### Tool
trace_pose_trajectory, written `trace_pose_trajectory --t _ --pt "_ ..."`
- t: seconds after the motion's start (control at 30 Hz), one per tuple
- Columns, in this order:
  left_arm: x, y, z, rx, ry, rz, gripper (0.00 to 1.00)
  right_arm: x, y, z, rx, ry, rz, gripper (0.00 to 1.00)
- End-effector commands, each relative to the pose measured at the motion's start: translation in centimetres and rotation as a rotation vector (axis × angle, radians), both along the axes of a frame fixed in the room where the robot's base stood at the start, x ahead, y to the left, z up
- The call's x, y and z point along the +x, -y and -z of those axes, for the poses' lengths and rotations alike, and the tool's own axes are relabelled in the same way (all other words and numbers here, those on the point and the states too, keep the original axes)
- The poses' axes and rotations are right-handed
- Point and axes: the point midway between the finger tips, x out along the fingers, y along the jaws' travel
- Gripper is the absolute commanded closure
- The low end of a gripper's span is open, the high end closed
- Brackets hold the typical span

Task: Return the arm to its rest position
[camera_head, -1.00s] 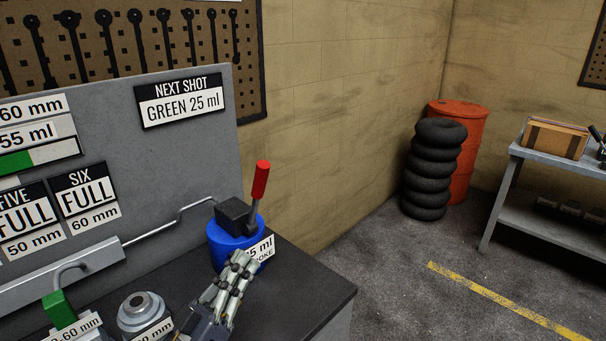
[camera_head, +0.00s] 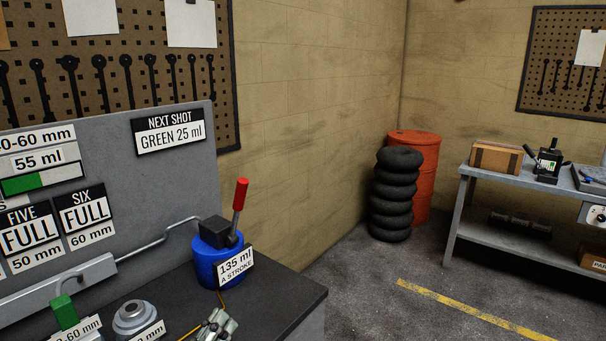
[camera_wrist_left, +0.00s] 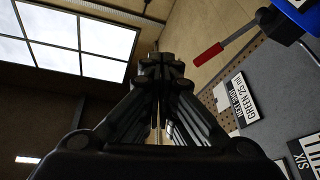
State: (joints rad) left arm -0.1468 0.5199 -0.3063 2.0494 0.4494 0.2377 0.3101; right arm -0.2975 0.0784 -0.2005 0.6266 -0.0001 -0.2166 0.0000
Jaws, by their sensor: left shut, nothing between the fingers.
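My left gripper (camera_head: 218,325) is at the bottom edge of the head view, low in front of the blue pump, and only its fingers show. In the left wrist view my left gripper (camera_wrist_left: 162,68) has its fingers together with nothing between them. The blue pump (camera_head: 207,268) stands on the dark bench top with its red-handled lever (camera_head: 240,194) tilted up. My right gripper is not in view.
A grey panel (camera_head: 180,180) with labels stands behind the bench top (camera_head: 290,294). A green block (camera_head: 64,311) and a round metal fitting (camera_head: 134,315) are at the lower left. Stacked tyres (camera_head: 392,196), an orange drum (camera_head: 426,170) and a workbench (camera_head: 464,176) stand beyond open floor.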

Motion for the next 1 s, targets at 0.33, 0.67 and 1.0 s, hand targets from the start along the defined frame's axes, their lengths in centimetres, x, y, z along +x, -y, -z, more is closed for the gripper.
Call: trace_pose_trajectory --t 0.33,0.67,1.0 --pt "-0.8 1.7 5.8 0.171 -0.229 -0.036 1.00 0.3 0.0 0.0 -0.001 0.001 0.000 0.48" --pt "-6.5 0.7 16.5 0.497 -0.691 -0.100 1.00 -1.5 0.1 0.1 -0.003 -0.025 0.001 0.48" --pt "-17.3 -3.6 23.5 0.752 -1.174 -0.125 1.00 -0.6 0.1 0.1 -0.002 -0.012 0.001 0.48"
